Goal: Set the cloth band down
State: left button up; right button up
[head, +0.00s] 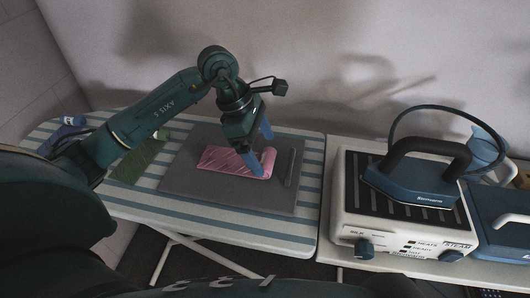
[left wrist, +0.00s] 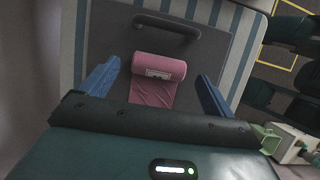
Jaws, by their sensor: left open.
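The pink cloth band (head: 222,160) lies on the dark grey mat (head: 190,183) on the striped ironing board. In the left wrist view the band (left wrist: 158,72) has a rolled end with a small pale label and a flat stretch running toward me. My left gripper (head: 262,152) is open over the band's right end. In the left wrist view its two blue fingers (left wrist: 158,88) stand on either side of the band, apart from it. My right gripper is not in view.
A dark bar-shaped handle (head: 290,167) is at the mat's right side. A blue iron (head: 420,180) rests on a white steam station (head: 345,215) at the right. A green patterned piece (head: 140,160) and a blue item (head: 68,128) lie at the board's left.

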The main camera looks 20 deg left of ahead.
pick_arm(q)
jog(key=v, duration=0.9)
jog(key=shift+r+b, duration=0.2)
jog(key=shift+b, duration=0.1)
jog(key=shift+a, duration=0.15)
